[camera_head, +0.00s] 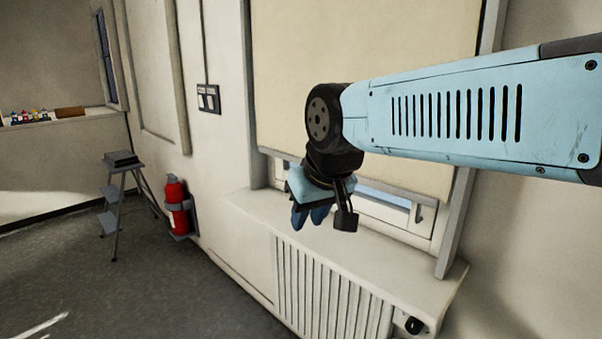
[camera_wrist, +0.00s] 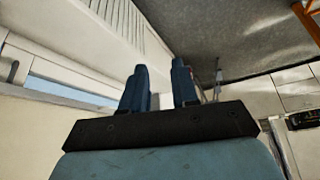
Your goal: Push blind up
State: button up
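The cream blind (camera_head: 365,60) hangs over the window in the head view, drawn down most of the way. Below its lower edge a low strip of window (camera_head: 385,197) shows; part of that edge is hidden behind my arm and wrist. My gripper (camera_head: 311,215) is in front of the window, below the blind's lower edge and above the sill, with its fingers pointing down. Whether it touches the blind cannot be told. In the wrist view the two blue fingers of my gripper (camera_wrist: 160,80) stand apart with nothing between them. The window strip (camera_wrist: 70,92) shows there at the left.
A white sill (camera_head: 280,220) with a ribbed radiator (camera_head: 325,290) and a dark knob (camera_head: 414,325) lies below the window.

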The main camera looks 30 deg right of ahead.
jog(key=w+d+f+n+g+h, duration=0.1)
jog(key=w+d+g+h, duration=0.1)
jog(key=w+d+h, duration=0.4)
jog(key=w+d+f+g+h, duration=0.1)
jog(key=w+d+g+h, duration=0.2)
jog(key=w, duration=0.4)
jog(key=w+f+n+t+h, duration=0.3)
jog(key=w+t+h, duration=0.25)
jog(key=w, duration=1.15)
jog(key=shift+g, duration=0.35)
jog(key=x, duration=1.3)
jog(key=shift+w+a, duration=0.1)
jog(key=shift+w, duration=0.1)
jog(key=shift+c, duration=0.3)
grip_shut()
